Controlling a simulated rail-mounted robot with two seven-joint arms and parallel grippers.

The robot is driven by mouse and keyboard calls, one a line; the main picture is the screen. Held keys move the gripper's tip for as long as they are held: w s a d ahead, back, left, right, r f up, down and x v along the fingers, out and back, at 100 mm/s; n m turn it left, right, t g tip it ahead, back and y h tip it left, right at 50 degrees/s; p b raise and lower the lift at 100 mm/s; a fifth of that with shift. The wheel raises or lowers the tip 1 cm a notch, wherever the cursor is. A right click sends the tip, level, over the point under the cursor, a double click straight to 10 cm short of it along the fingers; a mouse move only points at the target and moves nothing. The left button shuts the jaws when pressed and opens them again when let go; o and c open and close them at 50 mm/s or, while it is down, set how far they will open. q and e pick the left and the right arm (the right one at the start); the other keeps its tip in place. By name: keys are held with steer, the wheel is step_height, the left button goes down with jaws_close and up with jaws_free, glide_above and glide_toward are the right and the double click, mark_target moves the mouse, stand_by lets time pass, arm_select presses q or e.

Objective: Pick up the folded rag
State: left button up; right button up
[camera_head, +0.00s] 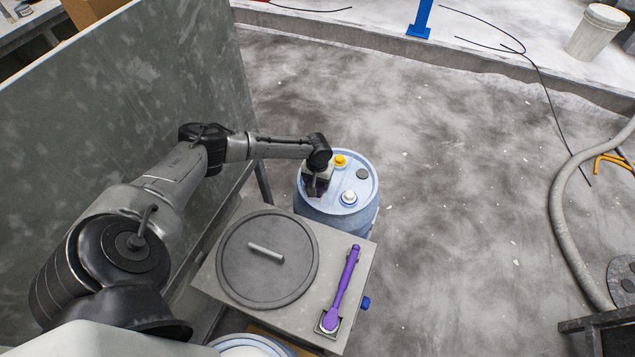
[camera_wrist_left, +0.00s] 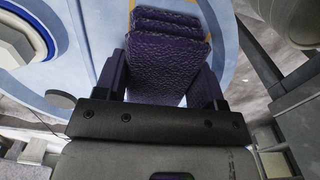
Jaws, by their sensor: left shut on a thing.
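The folded rag (camera_wrist_left: 168,55) is dark purple, thick and layered. In the left wrist view it sits between the two fingers of my left gripper (camera_wrist_left: 163,88), which is shut on it. In the head view my left gripper (camera_head: 317,188) is over the left part of the top of a light blue drum (camera_head: 365,183), and the rag is mostly hidden by it. I cannot tell whether the rag still touches the drum top. My right gripper is not in view.
The drum top has a yellow cap (camera_head: 340,161), a white cap (camera_head: 348,197) and a dark disc (camera_head: 362,174). In front is a grey stand (camera_head: 357,262) with a round lid (camera_head: 268,270) and a purple-handled tool (camera_head: 343,282).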

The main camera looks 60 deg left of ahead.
arm_select(q)
steer(key=shift+r+p, duration=1)
steer(key=shift+r, duration=1)
steer(key=w+d+r+p, duration=0.2)
steer(key=d+r, duration=0.5)
steer(key=d, duration=0.4)
steer(key=shift+w+d+p, duration=0.2)
steer(key=shift+p, duration=0.5)
